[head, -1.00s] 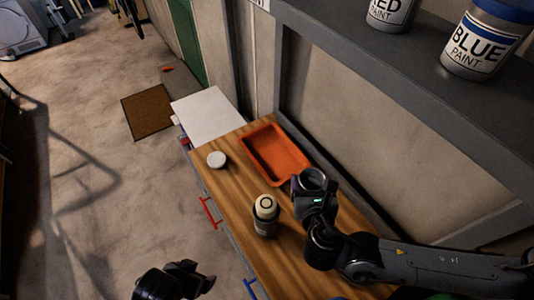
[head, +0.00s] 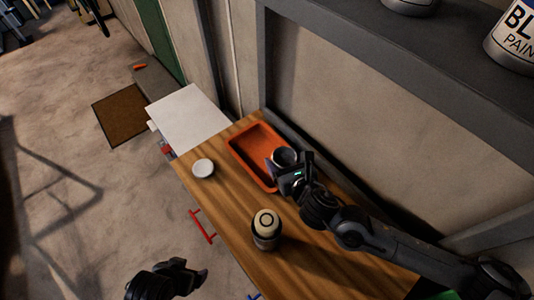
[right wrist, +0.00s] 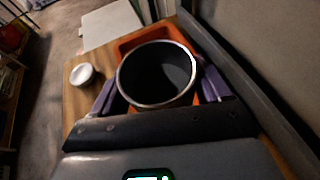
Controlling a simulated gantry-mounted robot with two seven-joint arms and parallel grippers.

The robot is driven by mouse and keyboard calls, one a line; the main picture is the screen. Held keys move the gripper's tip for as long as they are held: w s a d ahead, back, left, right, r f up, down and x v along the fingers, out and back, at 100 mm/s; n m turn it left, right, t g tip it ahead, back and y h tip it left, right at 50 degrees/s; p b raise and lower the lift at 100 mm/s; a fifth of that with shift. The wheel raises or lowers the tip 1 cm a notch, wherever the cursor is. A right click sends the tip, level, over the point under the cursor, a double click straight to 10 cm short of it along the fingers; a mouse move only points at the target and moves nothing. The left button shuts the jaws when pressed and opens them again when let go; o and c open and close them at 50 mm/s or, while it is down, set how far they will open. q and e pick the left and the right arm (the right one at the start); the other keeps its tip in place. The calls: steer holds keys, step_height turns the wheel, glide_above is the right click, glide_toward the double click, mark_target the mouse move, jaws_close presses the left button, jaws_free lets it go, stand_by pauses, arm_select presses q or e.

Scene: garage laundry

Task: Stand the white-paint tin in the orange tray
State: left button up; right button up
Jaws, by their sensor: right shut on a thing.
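The orange tray (head: 252,150) lies on the wooden bench, and its rim also shows behind the tin in the right wrist view (right wrist: 140,42). My right gripper (head: 283,166) is shut on a grey-rimmed tin (head: 286,155) with a dark inside. The tin is upright or nearly so, and overlaps the tray's right side in the head view. I cannot tell its height above the tray. Its label is hidden. In the right wrist view the tin (right wrist: 157,75) sits between the fingers. My left gripper (head: 182,275) is at the lower left, off the bench; its jaw gap is unclear.
A cream-topped dark container (head: 266,228) stands on the bench in front of the tray. A round white object (head: 203,168) lies left of the tray. A shelf (head: 400,45) with paint tins, one blue-labelled (head: 515,40), overhangs at upper right. A white panel (head: 187,118) lies beyond the bench.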

steer(key=b+x, duration=0.1)
steer(key=x, duration=0.2)
steer(key=b+x, duration=0.1)
steer(key=x, duration=0.2)
steer(key=f+b+x, duration=0.1)
steer(key=x, duration=0.3)
steer(key=shift+s+a+f, duration=0.1)
steer(key=shift+s, duration=0.25)
step_height(320, 180, down, 4)
steer(key=b, duration=0.3)
steer(key=shift+f, duration=0.15)
steer(key=o, duration=1.1)
